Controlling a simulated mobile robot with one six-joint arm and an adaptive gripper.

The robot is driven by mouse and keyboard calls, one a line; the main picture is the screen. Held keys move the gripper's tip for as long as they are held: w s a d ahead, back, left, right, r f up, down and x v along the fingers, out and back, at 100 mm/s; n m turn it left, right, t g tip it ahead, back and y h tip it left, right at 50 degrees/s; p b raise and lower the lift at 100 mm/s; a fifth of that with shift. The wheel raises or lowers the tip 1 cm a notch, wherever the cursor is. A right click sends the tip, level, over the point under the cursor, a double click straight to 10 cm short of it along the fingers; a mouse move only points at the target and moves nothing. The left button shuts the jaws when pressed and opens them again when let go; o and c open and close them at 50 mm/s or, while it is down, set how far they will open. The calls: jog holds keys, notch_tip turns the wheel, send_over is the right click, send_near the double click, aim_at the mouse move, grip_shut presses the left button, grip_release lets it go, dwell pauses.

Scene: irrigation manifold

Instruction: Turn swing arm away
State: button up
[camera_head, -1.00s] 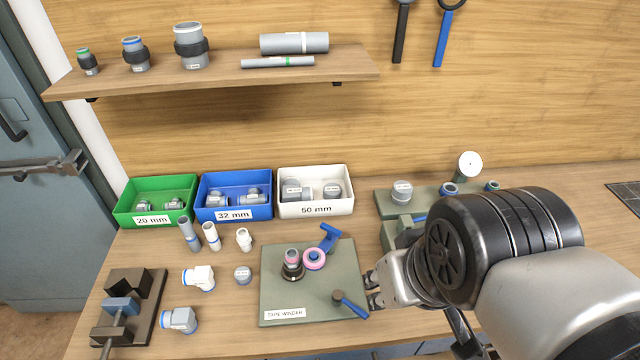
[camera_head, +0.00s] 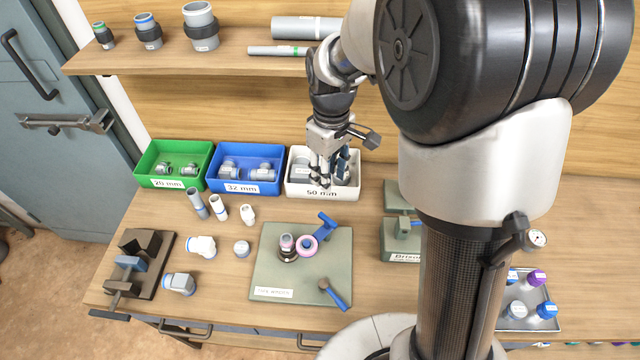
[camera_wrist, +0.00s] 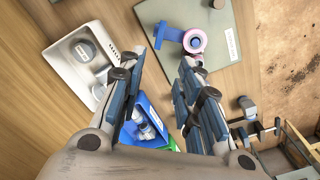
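The tape winder (camera_head: 265,275) is a grey-green plate on the bench. Its blue swing arm (camera_head: 323,226) carries a pink tape roll (camera_head: 307,246), close beside a pink-topped fitting (camera_head: 287,243) in a dark holder. A dark-knobbed blue lever (camera_head: 334,294) is at the plate's front right. In the wrist view, the swing arm (camera_wrist: 168,35) and tape roll (camera_wrist: 194,41) show near the top. My gripper (camera_head: 326,178) is in front of and above the white 50 mm bin, behind the winder. The wrist view shows its fingers (camera_wrist: 174,50) apart with nothing between them.
Green (camera_head: 150,183), blue (camera_head: 215,186) and white (camera_head: 300,190) bins stand along the back. Loose fittings (camera_head: 202,246) lie left of the winder, with a dark clamp block (camera_head: 150,250) beyond. A shelf (camera_head: 225,58) hangs above. A tray of coloured caps (camera_head: 528,320) is at right.

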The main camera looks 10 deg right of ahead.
aim_at(328, 219)
notch_tip(328, 219, down, 17)
jog(key=b, duration=0.3)
jog(key=shift+c, duration=0.3)
grip_shut()
dwell(0.5)
